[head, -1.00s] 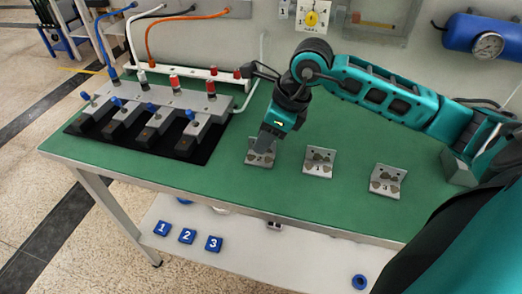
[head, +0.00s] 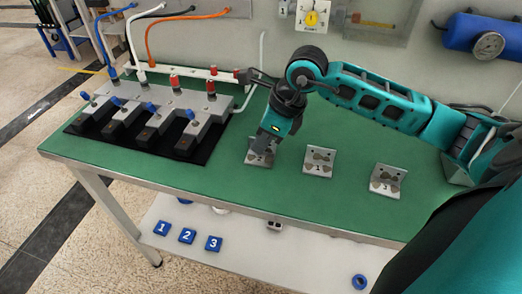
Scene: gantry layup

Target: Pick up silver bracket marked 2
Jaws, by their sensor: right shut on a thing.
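The silver bracket marked 2 (head: 258,158) sits on the green table top (head: 225,190), leftmost of three brackets. My right gripper (head: 264,147) is directly over it, pointing down, and is shut on it. The gripper hides much of the bracket's upper part, and the fingertips are too small to make out. The bracket looks still at table level; I cannot tell whether it touches the table. My left gripper is not in view.
The bracket marked 1 (head: 319,161) and the bracket marked 3 (head: 387,181) stand to the right. A grey fixture with clamps (head: 150,112) on a black mat is at the left. Blue numbered blocks (head: 187,236) lie on the lower shelf. The table's front strip is clear.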

